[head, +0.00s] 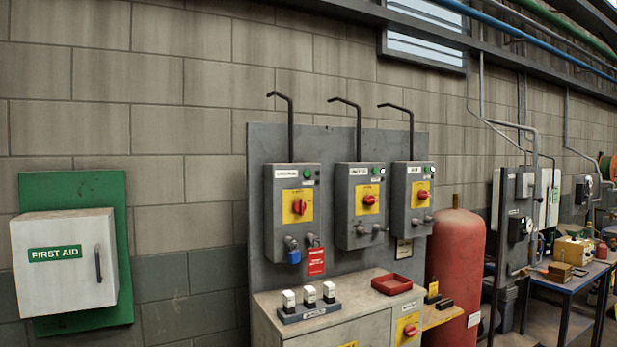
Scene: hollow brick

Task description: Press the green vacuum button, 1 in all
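Three grey switch boxes hang side by side on a grey board: a left box (292,222), a middle box (360,215) and a right box (411,203). Each has a small green button near its top right: left (307,173), middle (376,171), right (423,169). Each box also has a red rotary knob on a yellow plate. My gripper is not in view.
A grey cabinet (270,327) juts out below the boxes, bearing three white-capped items on a base (308,312) and a red tray (392,284). A red cylinder (457,255) stands to the right. A first aid box (65,275) projects at the left.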

